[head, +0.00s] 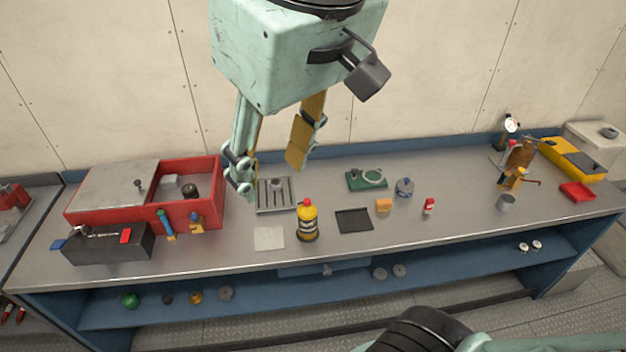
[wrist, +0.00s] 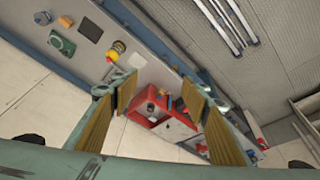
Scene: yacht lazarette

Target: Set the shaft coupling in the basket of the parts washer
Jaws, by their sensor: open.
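The red parts washer (head: 205,213) stands at the left of the bench, with a grey lid over its left part and its right part open. It also shows between my fingers in the wrist view (wrist: 139,105). A dark round part (head: 190,190) and a pale block (head: 170,182) lie inside the open part. I cannot tell whether the dark part is the shaft coupling, and the basket is not clearly visible. My gripper (head: 270,172) is open and empty, above the bench and to the right of the washer in the head view.
A dark box (head: 108,246) stands before the washer. The lower shelf (head: 340,285) holds several small parts. The bench's front strip is mostly clear.

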